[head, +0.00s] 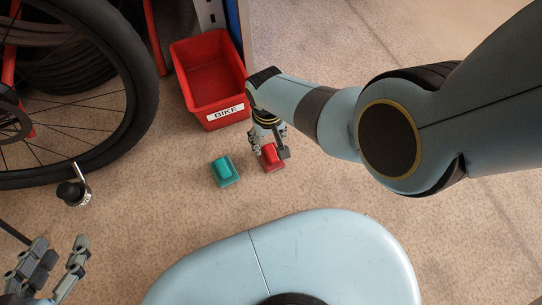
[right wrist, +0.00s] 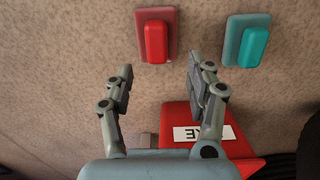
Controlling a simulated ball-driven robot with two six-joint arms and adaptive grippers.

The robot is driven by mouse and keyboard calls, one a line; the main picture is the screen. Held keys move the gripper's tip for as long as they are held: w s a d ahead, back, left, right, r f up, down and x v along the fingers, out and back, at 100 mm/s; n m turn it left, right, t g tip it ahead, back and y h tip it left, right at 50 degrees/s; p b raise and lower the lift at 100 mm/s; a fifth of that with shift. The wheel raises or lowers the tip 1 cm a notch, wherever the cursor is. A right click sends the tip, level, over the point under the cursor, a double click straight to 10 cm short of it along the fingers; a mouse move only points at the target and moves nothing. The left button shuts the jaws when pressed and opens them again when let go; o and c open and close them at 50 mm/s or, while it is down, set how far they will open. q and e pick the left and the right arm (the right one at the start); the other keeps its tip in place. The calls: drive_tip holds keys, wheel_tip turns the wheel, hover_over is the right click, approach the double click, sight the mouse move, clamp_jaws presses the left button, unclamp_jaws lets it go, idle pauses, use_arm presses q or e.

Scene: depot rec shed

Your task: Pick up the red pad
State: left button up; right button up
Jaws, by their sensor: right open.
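The red pad (head: 269,160) lies on the floor, a red block on a flat red base, partly covered by my right gripper in the head view. In the right wrist view the red pad (right wrist: 155,42) lies beyond the fingertips, roughly in line with the gap between them. My right gripper (head: 269,145) is open and empty above the pad; its spread fingers also show in the right wrist view (right wrist: 160,80). I see no contact with the pad. My left gripper (head: 58,262) is open and empty at the lower left of the head view, far from the pad.
A teal pad (head: 224,171) lies just left of the red one. A red bin labelled BIKE (head: 208,72) stands behind them, beside a metal post (head: 212,18). A bicycle wheel (head: 145,90) fills the upper left.

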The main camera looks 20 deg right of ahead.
sight(271, 152)
use_arm(q)
drive_tip(key=shift+s+d+t, duration=0.1)
drive_tip(key=shift+s+t, duration=0.15)
drive_tip(key=shift+t, duration=0.15)
use_arm(e)
drive_tip(key=shift+f, duration=0.45)
drive_tip(key=f+b, duration=0.1)
drive_tip(key=f, duration=0.1)
drive_tip(key=f+b, duration=0.1)
drive_tip(key=shift+s+d+b, duration=0.25)
drive_tip(key=shift+s+b, duration=0.1)
drive_tip(key=shift+s, duration=0.05)
wheel_tip(271, 152, down, 2)
drive_tip(key=shift+f+b, duration=0.1)
drive_tip(key=shift+b, duration=0.8)
use_arm(q)
drive_tip(key=w+d+r+m+t+h, duration=0.1)
drive_tip(key=w+r+t, duration=0.4)
drive_tip(key=r, duration=0.6)
drive_tip(key=w+d+r+m+t+h, duration=0.1)
drive_tip(key=w+r+t, duration=0.5)
drive_tip(key=r, duration=0.6)
drive_tip(key=shift+d+r+m+t+h, duration=0.2)
drive_tip(key=shift+d+m+t+h, duration=0.25)
drive_tip(key=shift+h, duration=0.45)
drive_tip(key=shift+w+a, duration=0.1)
use_arm(e)
drive_tip(key=shift+c, duration=0.3)
clamp_jaws()
